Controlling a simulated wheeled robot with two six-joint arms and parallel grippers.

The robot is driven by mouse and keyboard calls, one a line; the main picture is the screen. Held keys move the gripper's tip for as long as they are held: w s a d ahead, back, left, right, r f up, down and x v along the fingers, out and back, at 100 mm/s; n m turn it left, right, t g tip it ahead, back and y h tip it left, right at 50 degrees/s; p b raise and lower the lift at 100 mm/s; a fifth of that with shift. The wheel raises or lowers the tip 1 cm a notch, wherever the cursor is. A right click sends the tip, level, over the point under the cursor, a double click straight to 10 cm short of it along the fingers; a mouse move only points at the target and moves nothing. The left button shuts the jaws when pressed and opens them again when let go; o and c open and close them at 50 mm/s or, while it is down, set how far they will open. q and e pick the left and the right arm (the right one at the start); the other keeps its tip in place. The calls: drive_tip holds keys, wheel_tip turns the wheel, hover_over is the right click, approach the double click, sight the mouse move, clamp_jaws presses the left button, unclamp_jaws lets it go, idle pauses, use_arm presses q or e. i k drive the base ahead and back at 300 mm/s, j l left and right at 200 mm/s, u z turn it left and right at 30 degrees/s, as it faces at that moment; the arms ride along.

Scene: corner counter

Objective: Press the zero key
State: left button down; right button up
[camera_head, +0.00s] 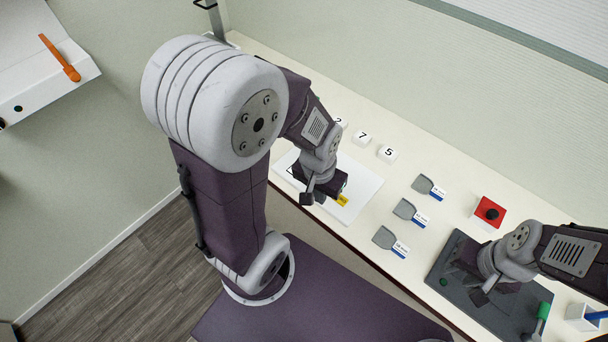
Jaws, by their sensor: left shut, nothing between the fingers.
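White blocks marked with digits stand in a row at the back of the counter: a 2 block (341,123), a 7 block (362,138) and a 5 block (387,153). I see no zero on any visible face; my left arm covers the area to their left. My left gripper (318,194) is shut and empty, over a white board (364,188) in front of the blocks. A small yellow piece (342,201) shows beside it. My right gripper (486,292) is over a dark grey mat (454,256) at the right; its fingers are too unclear to read.
A red box with a black button (488,213) stands behind the mat. A green-topped item (543,311) and a white holder (582,317) are at the right. The wall bounds the back.

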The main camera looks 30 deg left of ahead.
sight(342, 200)
drive_tip(key=k+l+u, duration=0.1)
drive_tip(key=u, duration=0.35)
drive_tip(key=k+l+u, duration=0.1)
drive_tip(key=u, duration=0.4)
drive_tip(key=l, duration=0.1)
